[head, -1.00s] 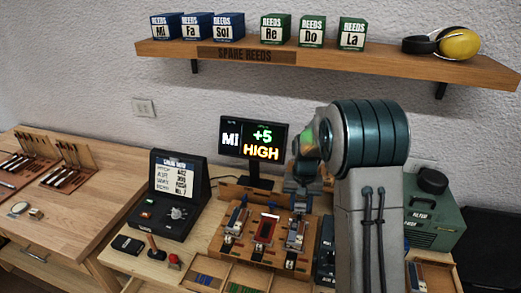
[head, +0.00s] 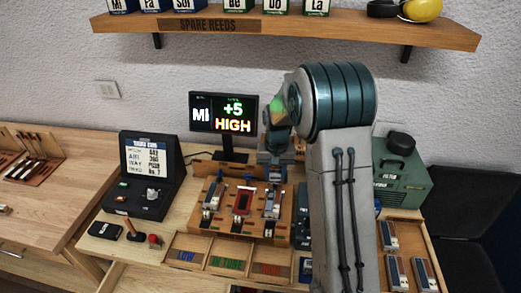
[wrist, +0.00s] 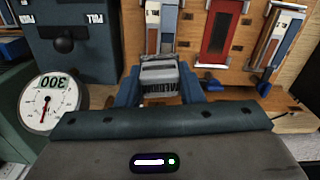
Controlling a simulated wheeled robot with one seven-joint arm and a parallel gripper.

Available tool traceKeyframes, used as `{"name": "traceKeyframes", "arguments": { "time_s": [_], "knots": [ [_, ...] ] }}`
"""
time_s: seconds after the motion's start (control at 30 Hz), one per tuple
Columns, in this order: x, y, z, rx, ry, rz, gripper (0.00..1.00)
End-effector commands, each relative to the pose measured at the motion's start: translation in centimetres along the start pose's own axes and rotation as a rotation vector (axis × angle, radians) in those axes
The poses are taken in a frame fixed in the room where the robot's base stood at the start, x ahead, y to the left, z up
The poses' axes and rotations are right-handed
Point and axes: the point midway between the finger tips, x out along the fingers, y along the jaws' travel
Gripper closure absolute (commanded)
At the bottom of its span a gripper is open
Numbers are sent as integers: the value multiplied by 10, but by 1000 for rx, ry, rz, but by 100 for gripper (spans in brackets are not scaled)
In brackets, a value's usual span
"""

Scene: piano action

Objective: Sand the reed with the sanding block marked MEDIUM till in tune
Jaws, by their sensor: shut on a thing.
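My gripper (wrist: 160,88) is shut on a grey sanding block (wrist: 160,72) in the wrist view. The block's label is upside down and looks like MEDIUM. Just beyond the block is a reed holder (wrist: 161,25) with a pale metal strip, the leftmost on the wooden board in this view; contact between them cannot be told. In the head view my gripper (head: 275,165) is above the board's right holder (head: 272,203), and the block cannot be made out. The tuner screen (head: 224,113) reads MI, +5, HIGH.
A red piece (head: 242,202) and another holder (head: 212,197) share the board. A black case (head: 150,175) stands left and a green machine (head: 402,180) right. A round dial (wrist: 48,102) shows in the wrist view.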

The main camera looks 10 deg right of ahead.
Motion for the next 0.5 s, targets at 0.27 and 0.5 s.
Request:
{"name": "traceKeyframes", "arguments": {
  "time_s": [0.27, 0.5],
  "knots": [
    [14, 0, 0, 0, -1, 0, 87],
    [28, 0, 0, -1, -1, 0, 87]
  ]
}}
